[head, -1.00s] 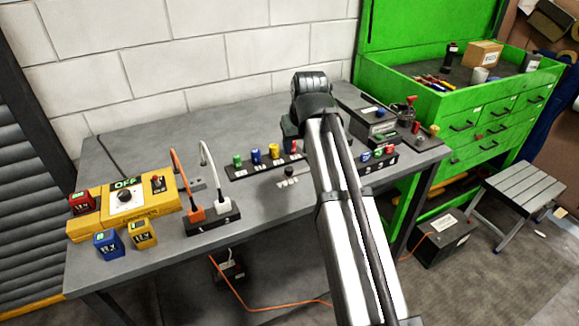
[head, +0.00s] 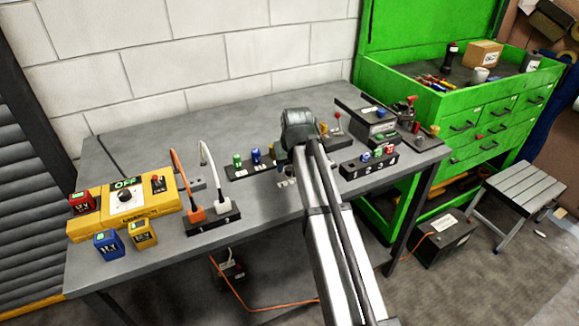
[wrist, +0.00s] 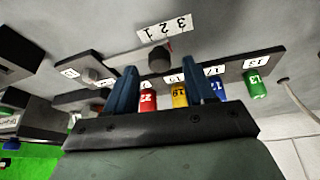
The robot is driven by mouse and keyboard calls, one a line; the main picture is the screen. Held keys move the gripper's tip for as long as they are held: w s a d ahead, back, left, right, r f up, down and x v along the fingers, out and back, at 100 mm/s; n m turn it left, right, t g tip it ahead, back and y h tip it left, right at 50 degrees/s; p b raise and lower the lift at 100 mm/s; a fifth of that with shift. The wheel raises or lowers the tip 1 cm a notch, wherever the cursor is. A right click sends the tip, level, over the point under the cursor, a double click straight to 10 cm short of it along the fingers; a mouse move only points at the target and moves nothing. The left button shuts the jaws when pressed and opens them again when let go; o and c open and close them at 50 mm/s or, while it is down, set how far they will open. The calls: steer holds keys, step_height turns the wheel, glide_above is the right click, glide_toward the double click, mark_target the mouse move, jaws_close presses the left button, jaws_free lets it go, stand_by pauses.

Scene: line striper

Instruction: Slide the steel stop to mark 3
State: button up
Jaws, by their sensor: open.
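The steel stop (wrist: 160,60) shows in the wrist view as a dark grey knob beside a white label strip (wrist: 165,28) marked 1, 2 and 3. It stands near the 1 and 2 end, but I cannot tell its exact mark. In the wrist view my gripper (wrist: 167,77) is open, its two blue fingers spread on either side of the knob's line, with nothing between them that I can see held. In the head view the label strip (head: 287,182) shows just left of my arm, while my gripper hides most of the stop.
Behind the stop is a dark rack with red (wrist: 147,100), yellow (wrist: 179,96), blue (wrist: 218,88) and green (wrist: 255,84) cylinders. A plug block (head: 212,222) and a yellow unit (head: 125,200) stand left. A small block (head: 368,163) with knobs sits right.

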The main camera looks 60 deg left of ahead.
steer(key=shift+x, duration=0.9)
steer(key=shift+c, duration=0.3)
jaws_close()
